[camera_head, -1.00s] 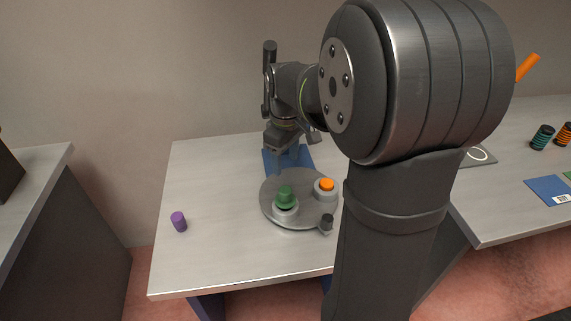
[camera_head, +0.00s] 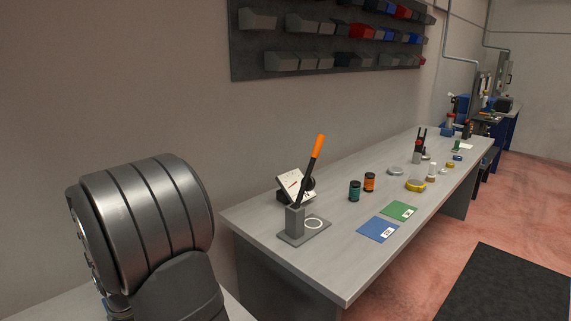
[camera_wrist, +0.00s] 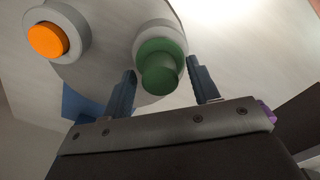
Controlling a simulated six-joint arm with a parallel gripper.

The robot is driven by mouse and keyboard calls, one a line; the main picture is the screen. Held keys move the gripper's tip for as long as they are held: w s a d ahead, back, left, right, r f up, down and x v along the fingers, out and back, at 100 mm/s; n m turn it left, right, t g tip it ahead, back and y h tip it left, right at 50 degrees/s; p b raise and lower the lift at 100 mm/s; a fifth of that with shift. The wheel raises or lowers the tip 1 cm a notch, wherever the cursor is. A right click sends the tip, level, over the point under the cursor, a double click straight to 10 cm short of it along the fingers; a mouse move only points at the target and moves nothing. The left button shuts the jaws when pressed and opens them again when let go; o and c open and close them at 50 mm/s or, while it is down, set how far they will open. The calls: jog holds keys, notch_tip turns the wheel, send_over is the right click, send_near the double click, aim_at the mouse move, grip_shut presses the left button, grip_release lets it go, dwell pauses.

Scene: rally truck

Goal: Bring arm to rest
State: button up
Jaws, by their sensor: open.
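My gripper (camera_wrist: 164,88) shows in the wrist view with its two fingers apart. A green knob (camera_wrist: 160,72) on a pale round base appears beyond and between the fingertips; I cannot tell how much space separates them. An orange button (camera_wrist: 47,40) in a grey ring is at the upper left of that view, on the same grey round plate (camera_wrist: 100,75). In the head view only a thick dark link of my arm shows at the lower left; the gripper is outside that view.
A long bench (camera_head: 340,260) holds an orange-handled lever (camera_head: 310,170), a dial gauge (camera_head: 293,184), a teal spool (camera_head: 354,190), an orange spool (camera_head: 369,181), a blue card (camera_head: 378,229) and a green card (camera_head: 399,211). Bins hang on the wall above. A purple piece (camera_wrist: 266,113) shows beside the gripper.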

jog(key=shift+r, duration=1.85)
